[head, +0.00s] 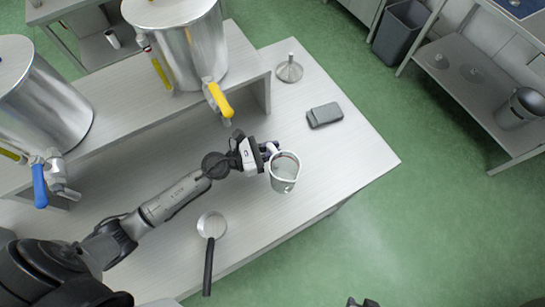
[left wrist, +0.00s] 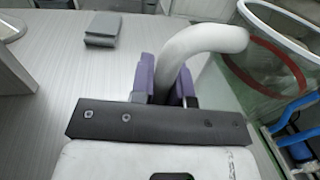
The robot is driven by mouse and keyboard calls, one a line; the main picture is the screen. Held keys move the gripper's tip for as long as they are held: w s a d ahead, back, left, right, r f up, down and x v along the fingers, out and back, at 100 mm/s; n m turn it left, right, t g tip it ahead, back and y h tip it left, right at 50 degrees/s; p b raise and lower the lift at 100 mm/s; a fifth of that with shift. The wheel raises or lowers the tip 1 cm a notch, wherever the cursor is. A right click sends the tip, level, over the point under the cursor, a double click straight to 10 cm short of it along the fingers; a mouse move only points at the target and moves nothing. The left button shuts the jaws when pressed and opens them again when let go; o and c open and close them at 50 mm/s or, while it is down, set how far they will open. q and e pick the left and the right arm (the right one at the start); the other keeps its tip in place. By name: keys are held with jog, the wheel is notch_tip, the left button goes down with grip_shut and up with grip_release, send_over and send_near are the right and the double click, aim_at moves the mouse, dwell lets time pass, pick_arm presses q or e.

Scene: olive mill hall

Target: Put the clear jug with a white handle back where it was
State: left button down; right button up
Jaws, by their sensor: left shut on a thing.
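The clear jug (head: 284,180) with a white handle appears over the front part of the pale work table (head: 345,165), right of the middle of the head view. My left gripper (head: 268,149) is shut on its handle. In the left wrist view the purple fingers (left wrist: 166,82) close around the white curved handle (left wrist: 205,42), and the clear jug body (left wrist: 275,65) with a red band stands to the right. I cannot tell whether the jug's base touches the table. A small dark part at the bottom edge of the head view may be my right gripper (head: 362,302); its fingers are not clear.
Two steel tanks with a yellow tap (head: 220,100) and a blue tap (head: 40,185) stand on a raised shelf (head: 120,118). A funnel (head: 289,69), a grey box (head: 325,115) and a strainer (head: 211,226) lie on the table. The table's right end is clear.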

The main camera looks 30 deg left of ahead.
pick_arm(q)
notch_tip(320, 180, down, 4)
jog(key=shift+r+b, duration=0.2)
jog(key=shift+b, duration=0.6)
jog(key=shift+a+f, duration=0.1)
jog(key=shift+f, duration=0.15)
jog(key=shift+f, duration=0.15)
jog(key=c, duration=1.1)
grip_release()
